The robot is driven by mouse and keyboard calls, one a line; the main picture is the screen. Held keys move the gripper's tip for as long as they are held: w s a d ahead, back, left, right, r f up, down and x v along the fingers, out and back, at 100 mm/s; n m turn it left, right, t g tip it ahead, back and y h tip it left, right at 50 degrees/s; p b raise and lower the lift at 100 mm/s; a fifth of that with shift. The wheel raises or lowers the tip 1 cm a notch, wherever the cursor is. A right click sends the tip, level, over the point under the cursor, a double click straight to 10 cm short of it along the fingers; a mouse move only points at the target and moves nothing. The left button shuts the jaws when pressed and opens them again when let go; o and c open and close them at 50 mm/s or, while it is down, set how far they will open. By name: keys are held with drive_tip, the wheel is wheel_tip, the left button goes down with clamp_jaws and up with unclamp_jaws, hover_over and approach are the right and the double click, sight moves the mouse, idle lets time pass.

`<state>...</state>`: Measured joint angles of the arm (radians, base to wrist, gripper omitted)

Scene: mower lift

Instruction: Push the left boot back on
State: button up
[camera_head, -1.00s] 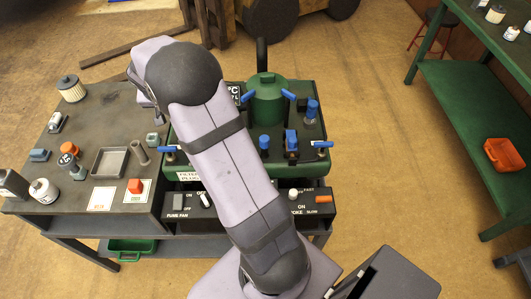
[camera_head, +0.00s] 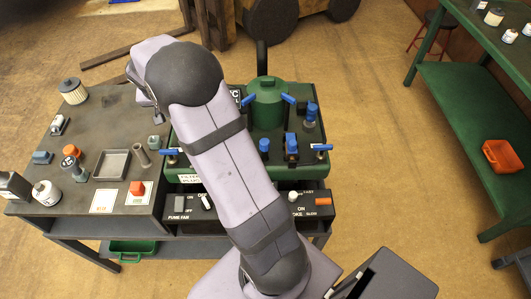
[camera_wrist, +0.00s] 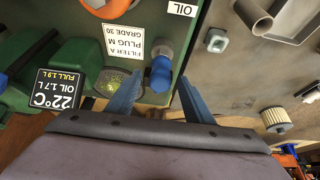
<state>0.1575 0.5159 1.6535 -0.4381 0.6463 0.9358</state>
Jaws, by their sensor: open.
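The left boot (camera_wrist: 161,74) is a small blue cap in the wrist view, beside a grey stub near the edge of the green machine (camera_wrist: 196,20). In the head view a blue piece (camera_head: 169,151) at the machine's left edge appears to be the same boot. I cannot tell how far it sits on its plug. My gripper (camera_wrist: 160,79) is open, and the boot shows between its two blue-grey fingertips. No contact is visible. In the head view my arm hides most of the gripper; one fingertip shows at the machine's left back corner.
Other blue levers and caps (camera_head: 291,146) stand on the machine, around a green canister (camera_head: 267,103). A switch panel (camera_head: 181,207) is in front. The grey table (camera_head: 105,106) at left holds a tray, a filter (camera_head: 73,91), bottles and small parts.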

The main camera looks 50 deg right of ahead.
drive_tip(key=shift+r+p, duration=1.45)
drive_tip(key=shift+r, duration=1.1)
drive_tip(key=s+a+f+n+g+y, duration=0.1)
drive_tip(key=s+a+n, duration=0.2)
drive_tip(key=s, duration=0.7)
drive_tip(key=s+a+f+n+g+y, duration=0.1)
drive_tip(key=s+a+f+n, duration=0.1)
drive_tip(key=s+a, duration=0.4)
drive_tip(key=s+a+f+n+g+y, duration=0.1)
drive_tip(key=s+a+n, duration=0.3)
drive_tip(key=s, duration=1)
drive_tip(key=shift+a+f+g+y, duration=0.3)
drive_tip(key=shift+a+f, duration=0.15)
drive_tip(key=shift+a, duration=0.4)
